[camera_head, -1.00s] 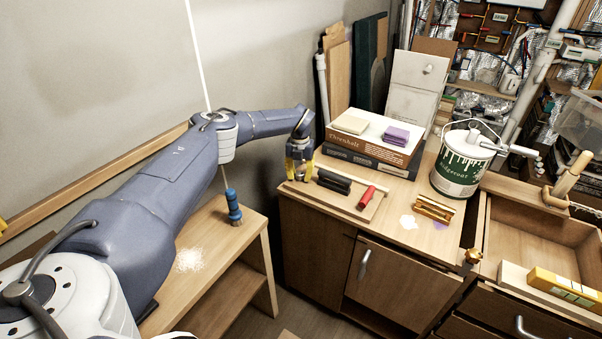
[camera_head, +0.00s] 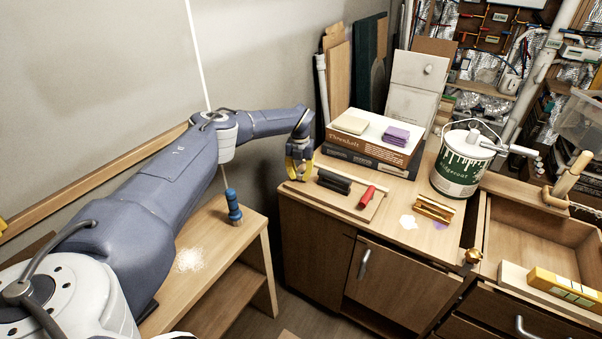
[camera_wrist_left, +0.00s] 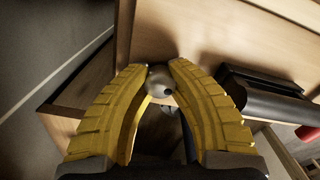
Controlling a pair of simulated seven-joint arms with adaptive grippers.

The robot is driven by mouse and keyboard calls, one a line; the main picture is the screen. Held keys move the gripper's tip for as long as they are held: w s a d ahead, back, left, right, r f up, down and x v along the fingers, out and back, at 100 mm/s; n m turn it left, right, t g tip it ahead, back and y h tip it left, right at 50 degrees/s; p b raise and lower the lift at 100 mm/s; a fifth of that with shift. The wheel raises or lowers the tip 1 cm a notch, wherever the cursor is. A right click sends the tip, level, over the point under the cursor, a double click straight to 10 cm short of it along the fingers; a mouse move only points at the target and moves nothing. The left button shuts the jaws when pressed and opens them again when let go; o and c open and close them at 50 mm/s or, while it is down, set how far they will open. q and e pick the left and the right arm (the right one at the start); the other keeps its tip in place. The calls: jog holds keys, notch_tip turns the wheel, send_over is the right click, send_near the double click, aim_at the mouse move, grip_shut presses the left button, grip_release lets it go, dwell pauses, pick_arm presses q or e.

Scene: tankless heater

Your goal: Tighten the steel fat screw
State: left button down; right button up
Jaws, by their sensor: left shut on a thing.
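My left gripper (camera_head: 299,176) is at the left end of the wooden cabinet top, pointing down. In the left wrist view, its yellow ridged fingers (camera_wrist_left: 160,72) are shut on a rounded grey metal piece, which looks like the head of the steel fat screw (camera_wrist_left: 160,86). The fingertips touch it from both sides. The screw's shank is hidden, and I cannot tell how deep it sits. In the head view the gripper hides the screw. My right gripper is not in view.
Right of the gripper lie a board with a black block (camera_head: 334,182) and a red-handled tool (camera_head: 367,197).

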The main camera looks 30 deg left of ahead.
pick_arm(q)
jog(key=m, duration=0.8)
dwell(0.5)
jog(key=m, duration=0.8)
dwell(0.6)
